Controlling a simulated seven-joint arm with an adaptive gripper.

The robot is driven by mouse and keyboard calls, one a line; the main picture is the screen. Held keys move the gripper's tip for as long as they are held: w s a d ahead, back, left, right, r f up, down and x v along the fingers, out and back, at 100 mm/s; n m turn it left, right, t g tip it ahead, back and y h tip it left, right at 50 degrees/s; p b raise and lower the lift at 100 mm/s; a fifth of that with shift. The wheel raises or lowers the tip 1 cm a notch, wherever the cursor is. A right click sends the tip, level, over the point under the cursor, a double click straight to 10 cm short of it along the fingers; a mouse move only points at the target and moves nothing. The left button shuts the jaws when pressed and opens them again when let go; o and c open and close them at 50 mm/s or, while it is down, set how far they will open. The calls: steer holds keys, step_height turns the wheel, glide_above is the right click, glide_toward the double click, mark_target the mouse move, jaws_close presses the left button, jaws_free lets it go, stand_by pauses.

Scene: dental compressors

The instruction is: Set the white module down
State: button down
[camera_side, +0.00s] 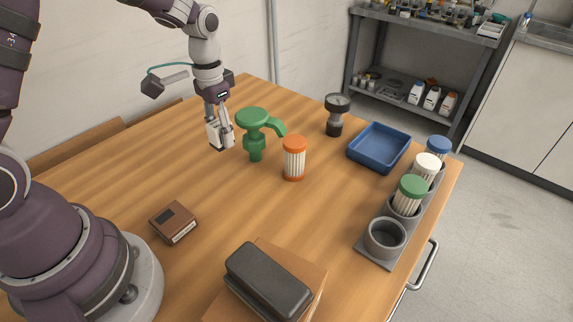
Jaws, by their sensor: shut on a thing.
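My gripper (221,132) is at the back left of the wooden table, left of the green hooked stand. It is shut on a small white block-shaped module (216,137) with a dark lower edge. The module hangs between the fingers, which partly cover it. I cannot tell from this view how far its underside is from the table top.
Near my gripper are a green hooked stand (255,133), an orange-capped canister (293,160) and a black stand (335,116). At right are a blue tray (372,168) and a grey rack (376,252) with blue-, white- and green-capped canisters and an empty front cup. A brown box (173,222) lies front left.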

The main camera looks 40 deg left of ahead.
steer(key=d+r, duration=0.5)
steer(key=r, duration=0.4)
glide_above(221, 271)
step_height(221, 271, down, 9)
steer(key=shift+n, duration=0.3)
step_height(221, 271, down, 7)
steer(key=shift+f, duration=0.55)
steer(key=c, duration=0.8)
jaws_free()
steer(key=shift+f, duration=0.1)
